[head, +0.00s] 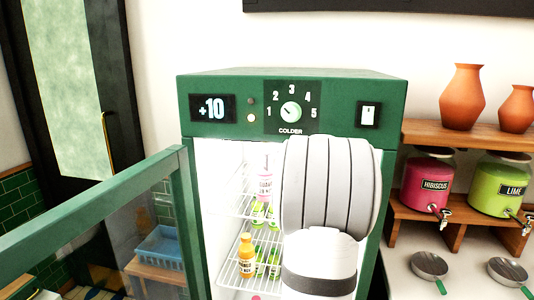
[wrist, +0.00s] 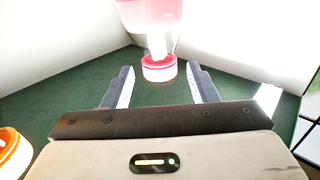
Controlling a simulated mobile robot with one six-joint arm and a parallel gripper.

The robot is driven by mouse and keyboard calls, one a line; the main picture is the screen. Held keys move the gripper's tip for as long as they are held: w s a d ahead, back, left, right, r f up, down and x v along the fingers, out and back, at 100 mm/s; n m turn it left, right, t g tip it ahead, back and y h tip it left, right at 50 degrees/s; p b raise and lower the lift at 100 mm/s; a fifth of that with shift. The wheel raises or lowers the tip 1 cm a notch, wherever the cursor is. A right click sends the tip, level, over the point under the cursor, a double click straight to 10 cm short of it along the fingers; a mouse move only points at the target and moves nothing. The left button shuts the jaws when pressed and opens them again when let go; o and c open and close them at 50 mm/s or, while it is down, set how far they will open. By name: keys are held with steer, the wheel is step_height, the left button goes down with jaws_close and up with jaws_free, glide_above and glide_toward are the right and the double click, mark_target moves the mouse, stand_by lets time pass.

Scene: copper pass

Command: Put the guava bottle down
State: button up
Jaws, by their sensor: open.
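A pale pink bottle with a dark-lettered label, apparently the guava bottle (head: 265,186), stands upright on an upper wire shelf inside the open green cooler (head: 340,92). In the wrist view a pink bottle with a red cap (wrist: 159,68) shows cap-down at the top; I cannot tell for sure that it is the same bottle. My gripper (wrist: 161,78) is open, its two fingers wide apart. The red cap lies between and just beyond the fingertips, with a gap on both sides. In the head view my arm hides the gripper and the cooler's right side.
An orange bottle (head: 247,258) and several green-labelled bottles stand on the wire shelves. The cooler's glass door (head: 95,215) stands open at left. At right, a wooden shelf (head: 470,133) holds vases, above the hibiscus (head: 428,183) and lime (head: 497,186) dispensers.

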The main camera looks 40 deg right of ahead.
steer(key=s+b, duration=0.2)
steer(key=s, duration=0.9)
steer(key=shift+s+a, duration=0.3)
steer(key=shift+a, duration=0.15)
steer(key=w+a+f+m+g+h, duration=0.1)
steer(key=a+f+m+g+h, duration=0.15)
steer(key=a, duration=0.35)
steer(key=w+a+f+m+g+h, duration=0.1)
steer(key=a+f+g+h, duration=0.2)
steer(key=a, duration=0.4)
steer(key=s+a+f+n+g+y, duration=0.2)
steer(key=s+a+f+g+y, duration=0.1)
steer(key=s+a+f, duration=0.4)
steer(key=s+a+f+n+g+y, duration=0.2)
steer(key=s+a+f+g, duration=0.4)
steer(key=s+a, duration=0.5)
steer(key=a+f+y, duration=0.1)
steer(key=a, duration=0.3)
steer(key=shift+a+y, duration=0.3)
steer(key=shift+y, duration=0.05)
